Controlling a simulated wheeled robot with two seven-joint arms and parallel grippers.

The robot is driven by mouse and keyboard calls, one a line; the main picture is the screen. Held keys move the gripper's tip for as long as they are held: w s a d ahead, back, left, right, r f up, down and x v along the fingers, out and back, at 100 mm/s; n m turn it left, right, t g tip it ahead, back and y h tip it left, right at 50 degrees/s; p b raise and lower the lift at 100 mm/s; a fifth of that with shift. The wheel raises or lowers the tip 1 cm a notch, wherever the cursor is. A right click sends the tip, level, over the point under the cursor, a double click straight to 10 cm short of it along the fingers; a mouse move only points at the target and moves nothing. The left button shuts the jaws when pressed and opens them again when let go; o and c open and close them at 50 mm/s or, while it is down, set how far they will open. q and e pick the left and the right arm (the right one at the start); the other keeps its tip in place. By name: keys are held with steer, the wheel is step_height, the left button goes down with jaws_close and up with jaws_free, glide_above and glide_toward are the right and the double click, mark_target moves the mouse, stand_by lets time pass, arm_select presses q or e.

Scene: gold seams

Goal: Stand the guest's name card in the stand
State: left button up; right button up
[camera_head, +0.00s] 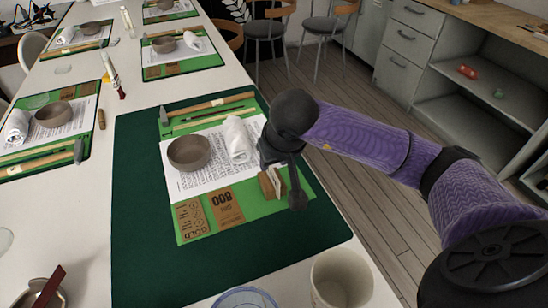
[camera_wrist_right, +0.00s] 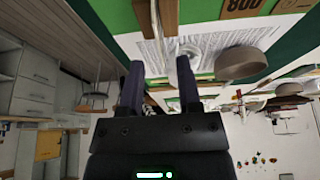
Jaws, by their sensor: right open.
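A small wooden stand (camera_head: 267,187) sits on the green mat's right side, by the printed sheet. A thin white card (camera_head: 277,178) shows upright at the stand and appears to be in its slot; part is hidden by my right gripper. In the right wrist view the wooden stand (camera_wrist_right: 143,14) is at the top edge with the white card (camera_wrist_right: 158,20) against it. My right gripper (camera_head: 291,183) is over the stand's right side in the head view. In the wrist view its two dark fingers (camera_wrist_right: 161,75) are apart, with nothing clearly held between them. My left gripper is not in view.
Brown cards (camera_head: 226,207) lie in front. A beige cup (camera_head: 340,280) stands at the near edge. The dark green mat's left side (camera_head: 137,220) is clear.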

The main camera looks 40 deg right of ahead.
steer(key=p+v, duration=0.3)
steer(key=v, duration=0.2)
steer(key=shift+w, duration=0.1)
steer(key=shift+r, duration=0.1)
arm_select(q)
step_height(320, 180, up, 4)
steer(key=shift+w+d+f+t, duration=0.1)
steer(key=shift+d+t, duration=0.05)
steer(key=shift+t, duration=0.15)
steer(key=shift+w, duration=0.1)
arm_select(e)
steer(key=shift+r+p, duration=0.5)
steer(key=shift+p, duration=0.05)
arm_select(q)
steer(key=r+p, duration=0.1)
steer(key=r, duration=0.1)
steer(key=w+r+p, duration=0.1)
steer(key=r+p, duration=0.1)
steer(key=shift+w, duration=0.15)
arm_select(e)
step_height(320, 180, up, 5)
steer(key=shift+f, duration=0.1)
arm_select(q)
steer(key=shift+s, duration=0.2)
